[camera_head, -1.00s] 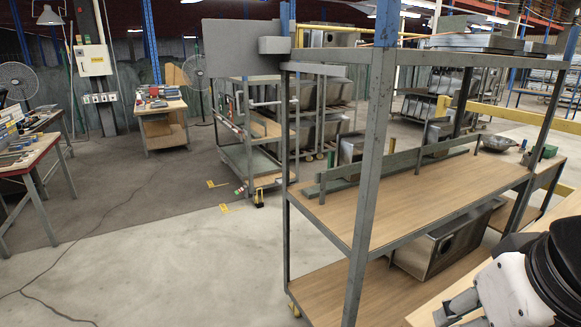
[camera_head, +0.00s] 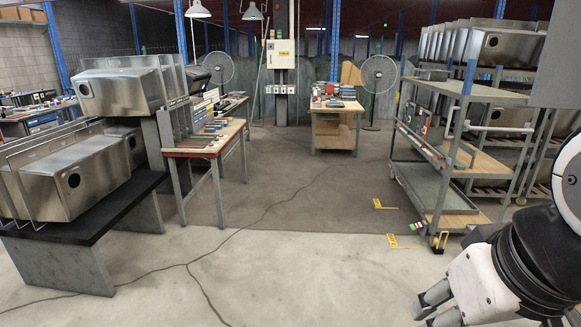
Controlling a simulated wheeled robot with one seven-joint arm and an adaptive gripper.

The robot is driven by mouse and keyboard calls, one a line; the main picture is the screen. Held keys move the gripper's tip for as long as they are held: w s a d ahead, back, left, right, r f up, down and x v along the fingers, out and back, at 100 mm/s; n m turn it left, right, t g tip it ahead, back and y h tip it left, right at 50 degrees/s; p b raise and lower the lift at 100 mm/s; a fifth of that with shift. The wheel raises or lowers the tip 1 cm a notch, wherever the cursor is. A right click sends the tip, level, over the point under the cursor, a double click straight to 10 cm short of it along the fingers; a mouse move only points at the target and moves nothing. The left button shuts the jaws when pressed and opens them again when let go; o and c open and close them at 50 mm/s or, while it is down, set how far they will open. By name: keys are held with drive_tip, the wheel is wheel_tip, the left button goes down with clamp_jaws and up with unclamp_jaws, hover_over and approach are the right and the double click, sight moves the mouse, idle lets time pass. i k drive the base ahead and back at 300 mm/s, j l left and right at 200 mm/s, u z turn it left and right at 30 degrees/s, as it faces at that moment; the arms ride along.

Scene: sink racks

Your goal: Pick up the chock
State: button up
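A small black and yellow object (camera_head: 438,242) sits on the floor at the front foot of the grey cart. It may be the chock, but it is too small to tell it from a caster. A small red, white and green piece (camera_head: 418,227) lies just left of it. My gripper (camera_head: 430,308) shows at the lower right, at the end of my white and black arm. It is well in front of the cart and apart from these objects. Its grey finger parts point left. I see nothing held, and their opening is unclear.
The grey cart (camera_head: 432,190) stands at the right. Yellow corner marks (camera_head: 392,241) lie on the floor beside it. A black bench (camera_head: 75,200) with steel sinks stands at the left. A red-edged table (camera_head: 205,150) is behind it. The middle floor is open, crossed by a dark cable (camera_head: 240,225).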

sight(437, 249)
drive_tip(key=i+j, duration=0.15)
drive_tip(key=i, duration=0.8)
drive_tip(key=i+j+u, duration=0.15)
drive_tip(key=i, duration=0.75)
drive_tip(key=i+l+z, duration=0.25)
drive_tip(key=i+z, duration=0.2)
drive_tip(key=i, duration=0.2)
drive_tip(key=i+z, duration=0.4)
drive_tip(key=i, duration=0.2)
drive_tip(key=i+j+z, duration=0.2)
drive_tip(key=i+z, duration=0.25)
drive_tip(key=i, duration=0.2)
drive_tip(key=i+z, duration=0.2)
drive_tip(key=i, duration=0.25)
drive_tip(key=i+j+z, duration=0.15)
drive_tip(key=i, duration=0.3)
